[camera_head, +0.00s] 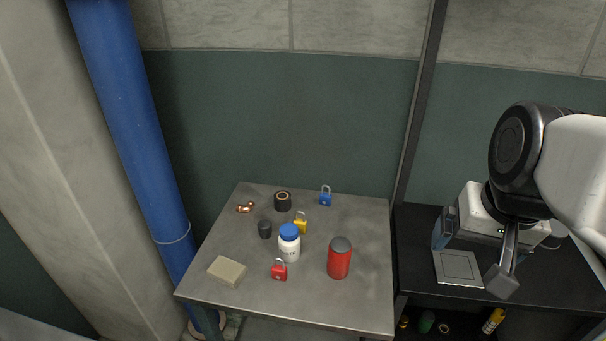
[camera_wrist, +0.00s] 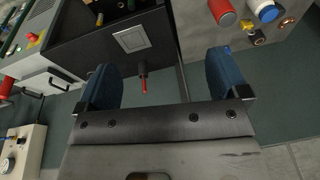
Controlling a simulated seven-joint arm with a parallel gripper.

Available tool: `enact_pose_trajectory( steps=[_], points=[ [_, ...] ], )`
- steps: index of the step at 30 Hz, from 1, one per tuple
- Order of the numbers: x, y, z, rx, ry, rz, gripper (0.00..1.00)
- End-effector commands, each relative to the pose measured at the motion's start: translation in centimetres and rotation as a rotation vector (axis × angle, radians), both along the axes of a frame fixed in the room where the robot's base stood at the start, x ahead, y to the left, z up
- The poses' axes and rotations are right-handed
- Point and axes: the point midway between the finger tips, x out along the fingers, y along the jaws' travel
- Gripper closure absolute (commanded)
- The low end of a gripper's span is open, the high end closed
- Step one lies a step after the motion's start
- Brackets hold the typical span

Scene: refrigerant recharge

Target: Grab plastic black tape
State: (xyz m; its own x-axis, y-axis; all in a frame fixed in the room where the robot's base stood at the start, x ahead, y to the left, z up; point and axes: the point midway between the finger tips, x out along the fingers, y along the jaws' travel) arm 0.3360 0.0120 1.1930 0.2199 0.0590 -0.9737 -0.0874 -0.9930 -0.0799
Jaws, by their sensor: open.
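The black tape (camera_head: 283,208) is a short dark roll with a tan core, lying near the back of the grey metal table. It also shows small near the top right of the wrist view (camera_wrist: 260,40). My gripper (camera_wrist: 165,82) is open and empty, its two blue-padded fingers spread wide. In the head view my gripper (camera_head: 505,278) hangs at the right over the dark bench, well apart from the tape.
Around the tape on the table (camera_head: 310,308) stand a copper fitting (camera_head: 245,208), dark cylinder (camera_head: 265,229), yellow padlock (camera_head: 301,226), blue padlock (camera_head: 326,198), blue-capped bottle (camera_head: 289,247), red padlock (camera_head: 280,270), red can (camera_head: 339,260) and beige block (camera_head: 227,271). A dark post (camera_head: 415,120) rises behind.

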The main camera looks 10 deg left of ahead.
Motion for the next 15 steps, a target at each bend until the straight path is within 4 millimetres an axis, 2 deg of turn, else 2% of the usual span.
enact_pose_trajectory(
  steps=[5, 15],
  points=[
    [2.9, 2.1, 0.5, 0.107, 0.024, -0.083, 0.07],
    [11.4, 8.8, 1.9, 0.420, 0.139, -0.354, 0.07]
  ],
)
